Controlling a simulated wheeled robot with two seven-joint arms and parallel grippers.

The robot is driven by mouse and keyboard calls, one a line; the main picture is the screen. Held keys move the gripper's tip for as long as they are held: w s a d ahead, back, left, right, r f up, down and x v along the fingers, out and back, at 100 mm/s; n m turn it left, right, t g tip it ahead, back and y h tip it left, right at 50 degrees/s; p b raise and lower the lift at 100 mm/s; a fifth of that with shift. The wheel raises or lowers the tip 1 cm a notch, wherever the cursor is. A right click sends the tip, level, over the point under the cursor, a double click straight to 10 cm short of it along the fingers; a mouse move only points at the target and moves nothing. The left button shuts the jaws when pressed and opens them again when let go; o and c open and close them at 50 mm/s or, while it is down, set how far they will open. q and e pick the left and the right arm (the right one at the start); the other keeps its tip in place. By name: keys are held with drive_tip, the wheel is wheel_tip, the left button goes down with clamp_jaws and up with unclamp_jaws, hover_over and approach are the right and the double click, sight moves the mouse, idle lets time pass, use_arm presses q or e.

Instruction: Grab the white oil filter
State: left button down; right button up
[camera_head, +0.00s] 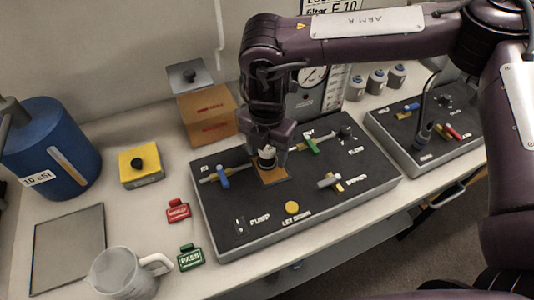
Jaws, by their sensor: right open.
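My right gripper (270,152) points down over the black control panel (345,205), with its open fingers on either side of a small white and black piece. That piece, which looks like the white oil filter (267,154), is mostly hidden by the fingers. It stands over an orange square (272,177) on the panel. I cannot tell whether the fingers touch it. My left gripper is not in view.
Blue and green valve handles flank the gripper. A second black panel (425,160) and several small grey-white containers (377,82) stand to the right.

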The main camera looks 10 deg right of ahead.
drive_tip(key=c, duration=1.1)
drive_tip(key=shift+o, duration=0.2)
